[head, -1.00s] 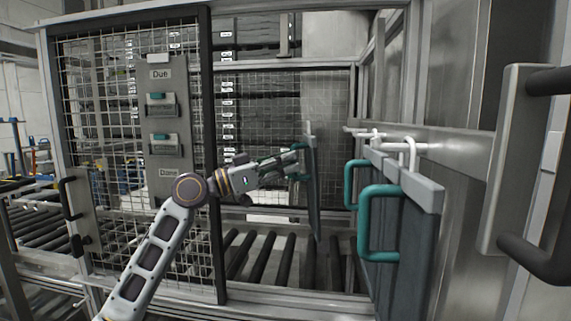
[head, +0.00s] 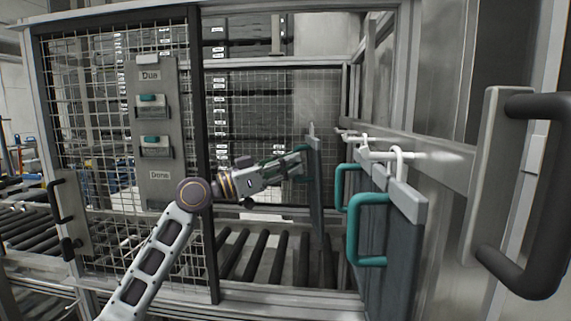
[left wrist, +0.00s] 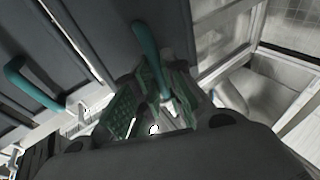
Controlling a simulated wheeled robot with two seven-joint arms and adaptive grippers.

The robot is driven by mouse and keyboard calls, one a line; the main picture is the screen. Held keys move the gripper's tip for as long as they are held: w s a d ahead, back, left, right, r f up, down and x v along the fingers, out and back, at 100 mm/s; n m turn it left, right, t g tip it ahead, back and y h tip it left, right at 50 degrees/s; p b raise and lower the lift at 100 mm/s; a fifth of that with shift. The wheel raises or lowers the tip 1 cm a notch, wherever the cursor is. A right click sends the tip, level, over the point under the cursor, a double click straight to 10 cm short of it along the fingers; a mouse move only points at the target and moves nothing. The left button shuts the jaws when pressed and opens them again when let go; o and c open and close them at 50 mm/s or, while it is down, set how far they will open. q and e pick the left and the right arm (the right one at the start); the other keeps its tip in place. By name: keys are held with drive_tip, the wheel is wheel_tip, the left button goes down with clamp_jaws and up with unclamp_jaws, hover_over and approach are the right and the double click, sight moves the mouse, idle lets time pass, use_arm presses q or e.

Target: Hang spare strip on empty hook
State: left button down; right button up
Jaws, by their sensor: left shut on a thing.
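The spare strip (head: 316,200), a tall dark grey panel with a light top tab, hangs upright in my left gripper (head: 299,166). The gripper is shut on its teal handle, which also shows between the fingers in the left wrist view (left wrist: 150,58). The strip is left of the hung strips, with a gap between. A near hung strip (head: 398,245) with a teal handle hangs on a white hook (head: 392,156); another teal handle (head: 342,185) shows just behind it. Another white hook (head: 356,140) shows farther back; whether it is empty is unclear. My right gripper is not in view.
Dark rollers (head: 258,258) run below the strip. A metal rail (head: 450,160) carries the hooks. A large dark door handle (head: 535,200) stands at the right.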

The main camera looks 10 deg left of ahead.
sight(315, 171)
use_arm(q)
drive_tip(key=shift+d+p, duration=0.75)
drive_tip(key=shift+d, duration=0.4)
drive_tip(key=shift+d+p, duration=0.35)
drive_tip(key=shift+d, duration=0.15)
drive_tip(key=shift+d+p, duration=0.5)
drive_tip(key=shift+d, duration=0.15)
drive_tip(key=shift+d+p, duration=1.1)
drive_tip(key=shift+d, duration=0.15)
drive_tip(key=shift+d+f, duration=0.25)
drive_tip(key=shift+d, duration=0.45)
drive_tip(key=shift+d+f+b, duration=0.2)
drive_tip(key=shift+f+b, duration=0.05)
drive_tip(key=shift+b, duration=0.35)
